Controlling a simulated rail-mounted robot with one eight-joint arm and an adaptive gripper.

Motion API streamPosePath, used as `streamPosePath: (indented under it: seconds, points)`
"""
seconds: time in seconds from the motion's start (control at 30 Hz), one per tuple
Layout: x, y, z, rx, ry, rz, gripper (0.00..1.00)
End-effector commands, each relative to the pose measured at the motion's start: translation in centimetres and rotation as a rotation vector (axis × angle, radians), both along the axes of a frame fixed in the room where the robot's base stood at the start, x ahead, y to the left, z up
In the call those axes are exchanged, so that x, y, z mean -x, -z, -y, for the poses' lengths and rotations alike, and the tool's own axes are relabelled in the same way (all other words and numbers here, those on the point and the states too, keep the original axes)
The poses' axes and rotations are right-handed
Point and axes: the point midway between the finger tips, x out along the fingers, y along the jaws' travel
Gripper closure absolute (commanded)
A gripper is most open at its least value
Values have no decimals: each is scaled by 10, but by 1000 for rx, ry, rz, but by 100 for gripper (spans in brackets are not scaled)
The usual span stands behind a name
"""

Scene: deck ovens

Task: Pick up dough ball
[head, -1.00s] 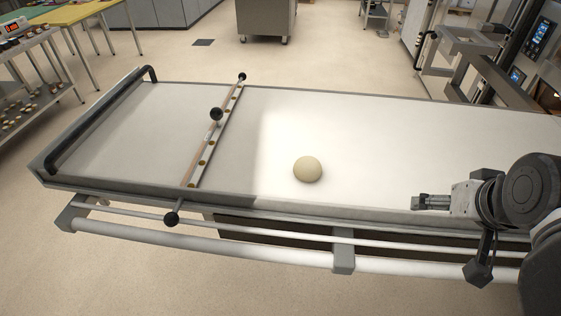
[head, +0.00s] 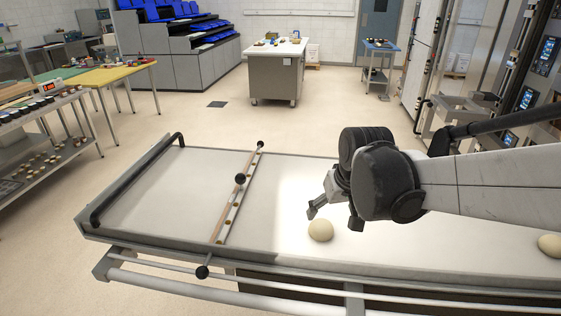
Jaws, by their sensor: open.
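A pale, round dough ball (head: 321,230) rests on the light loader surface, near its front edge and right of the crossbar. My gripper (head: 333,221) reaches in from the right, with its two dark fingers pointing down. It is open and empty. The fingertips are just above and beside the dough ball in the picture; whether they touch it I cannot tell. A second dough ball (head: 551,245) lies at the far right of the surface, cut by the picture edge.
The loader (head: 160,217) has a black handle bar (head: 124,187) at its left end and a crossbar (head: 236,197) with black knobs. Behind it the floor is open. A grey cabinet table (head: 276,75) stands at the back. Ovens line the right side.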

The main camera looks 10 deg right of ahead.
Motion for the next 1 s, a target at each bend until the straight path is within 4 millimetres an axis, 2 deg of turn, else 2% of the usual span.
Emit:
streamPosePath:
  seconds: [0.3,0.5,0.83,1.0]
  points:
    - [-16,39,-1,0,0,1,26]
    - [-24,58,-1,0,0,1,26]
    - [-30,70,-2,0,0,1,26]
    - [-38,83,-3,0,0,1,26]
